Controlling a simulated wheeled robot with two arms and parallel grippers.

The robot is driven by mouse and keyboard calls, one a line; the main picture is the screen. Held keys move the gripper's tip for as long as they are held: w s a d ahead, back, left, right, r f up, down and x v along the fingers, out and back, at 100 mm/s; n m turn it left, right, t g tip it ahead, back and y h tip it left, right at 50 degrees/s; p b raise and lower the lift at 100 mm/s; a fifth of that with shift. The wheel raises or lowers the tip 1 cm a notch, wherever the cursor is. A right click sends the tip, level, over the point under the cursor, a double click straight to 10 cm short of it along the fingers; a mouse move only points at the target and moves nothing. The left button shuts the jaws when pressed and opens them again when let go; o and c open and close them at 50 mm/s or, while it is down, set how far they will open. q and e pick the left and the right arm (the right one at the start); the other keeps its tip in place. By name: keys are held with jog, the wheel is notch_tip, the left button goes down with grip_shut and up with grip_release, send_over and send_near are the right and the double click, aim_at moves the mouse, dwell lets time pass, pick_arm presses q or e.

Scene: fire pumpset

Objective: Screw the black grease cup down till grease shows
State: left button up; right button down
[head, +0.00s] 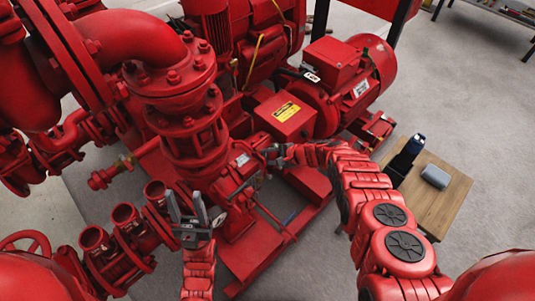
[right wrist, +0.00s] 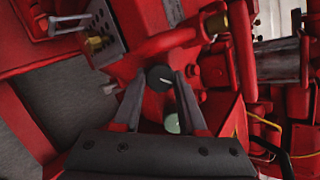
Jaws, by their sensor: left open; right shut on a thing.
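In the right wrist view the black grease cup (right wrist: 160,78) is a small round black cap with a pale line on its face, set against the red pump housing (right wrist: 150,50). My right gripper (right wrist: 159,84) has a fingertip on each side of the cup and is shut on it. In the head view my right gripper (head: 272,153) reaches the pump's side and hides the cup. My left gripper (head: 195,208) is open and empty, in front of the red pipework. I cannot make out any grease at the cup.
A brass fitting (right wrist: 96,44) sits up and left of the cup. In the head view, red flanged pipes (head: 125,225) crowd the left. A wooden table (head: 440,200) with a dark bottle (head: 408,152) and a grey case (head: 435,176) stands right.

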jog(key=shift+s+m+t, duration=0.1)
jog(key=shift+m+t, duration=0.2)
jog(key=shift+m, duration=0.6)
jog(key=shift+s+f+m+t+p, duration=0.1)
jog(key=shift+m+t+p, duration=0.2)
jog(key=shift+m+p, duration=0.85)
jog(key=shift+m+b, duration=0.45)
jog(key=shift+m, duration=0.2)
jog(key=shift+c, duration=2.3)
grip_release()
